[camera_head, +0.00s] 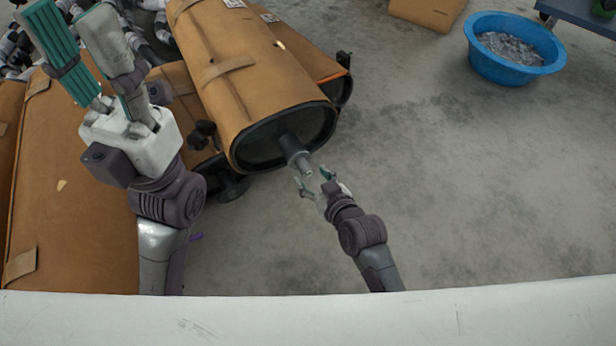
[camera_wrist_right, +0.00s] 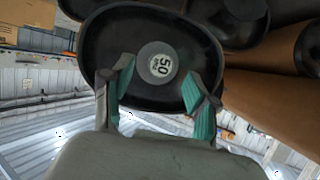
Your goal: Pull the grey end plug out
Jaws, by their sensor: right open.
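The grey end plug (camera_head: 296,154) sticks out of the dark oval end face of a brown cardboard-wrapped muffler (camera_head: 240,75). In the right wrist view its round grey end (camera_wrist_right: 147,50) faces the camera, with a pale label reading 50. My right gripper (camera_head: 314,180) is open just in front of the plug. In the right wrist view, the teal-padded fingers (camera_wrist_right: 159,74) appear on either side of the plug's lower part, with gaps; I see no contact. My left gripper (camera_head: 66,16) is raised at the upper left, fingers apart and empty.
More wrapped mufflers lie behind and beside this one, and a large brown wrapped one (camera_head: 75,200) lies at the left. A blue tub (camera_head: 487,66) with grey scraps stands at the upper right. The concrete floor right of my right arm is clear.

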